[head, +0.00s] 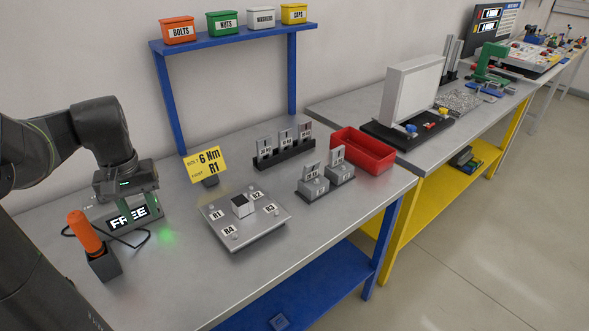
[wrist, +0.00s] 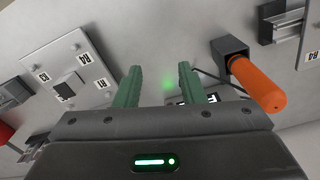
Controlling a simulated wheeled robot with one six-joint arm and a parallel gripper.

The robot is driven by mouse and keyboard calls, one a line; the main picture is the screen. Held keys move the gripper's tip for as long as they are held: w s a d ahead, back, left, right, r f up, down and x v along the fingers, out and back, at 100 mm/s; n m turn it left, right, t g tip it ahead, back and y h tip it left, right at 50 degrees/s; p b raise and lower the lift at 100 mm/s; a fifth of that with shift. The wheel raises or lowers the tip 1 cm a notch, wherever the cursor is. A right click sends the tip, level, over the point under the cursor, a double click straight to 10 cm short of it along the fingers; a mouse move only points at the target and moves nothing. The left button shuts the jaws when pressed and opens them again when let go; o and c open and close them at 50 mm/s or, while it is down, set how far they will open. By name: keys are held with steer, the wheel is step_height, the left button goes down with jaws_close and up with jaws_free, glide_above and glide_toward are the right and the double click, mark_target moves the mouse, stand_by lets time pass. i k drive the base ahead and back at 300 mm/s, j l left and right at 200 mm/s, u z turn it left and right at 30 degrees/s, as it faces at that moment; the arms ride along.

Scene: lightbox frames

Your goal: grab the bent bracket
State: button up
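My gripper (head: 128,201) hangs over the left part of the near bench. Its green fingers (wrist: 159,84) are apart with nothing between them. I cannot say for sure which piece is the bent bracket. A grey angled metal piece (wrist: 286,28) shows at the top right of the wrist view, by a dark block, to the right of my fingers. Several small labelled grey pieces (head: 285,139) stand in a black rack, and two more stand on grey blocks (head: 313,188). Any bend in them is too small to tell.
A square plate (head: 262,235) marked R1 to R4 lies mid-bench, behind it a yellow card (head: 208,163). An orange-handled tool (head: 82,232) stands in a dark holder near a cable and a "FREE" display (head: 128,215). A red tray (head: 362,150) is at right. Bins (head: 178,30) line the shelf.

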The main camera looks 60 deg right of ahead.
mark_target(310, 171)
steer(key=k+l, duration=0.1)
steer(key=l, duration=0.3)
steer(key=k+l+u, duration=0.15)
steer(key=l, duration=0.65)
steer(key=k+l+u, duration=0.15)
steer(key=l, duration=0.25)
steer(key=k+l, duration=0.15)
steer(key=l, duration=0.25)
steer(key=k+l+u, duration=0.15)
steer(key=l, duration=0.25)
steer(key=k+l, duration=0.1)
steer(key=l, duration=0.25)
steer(key=u, duration=0.05)
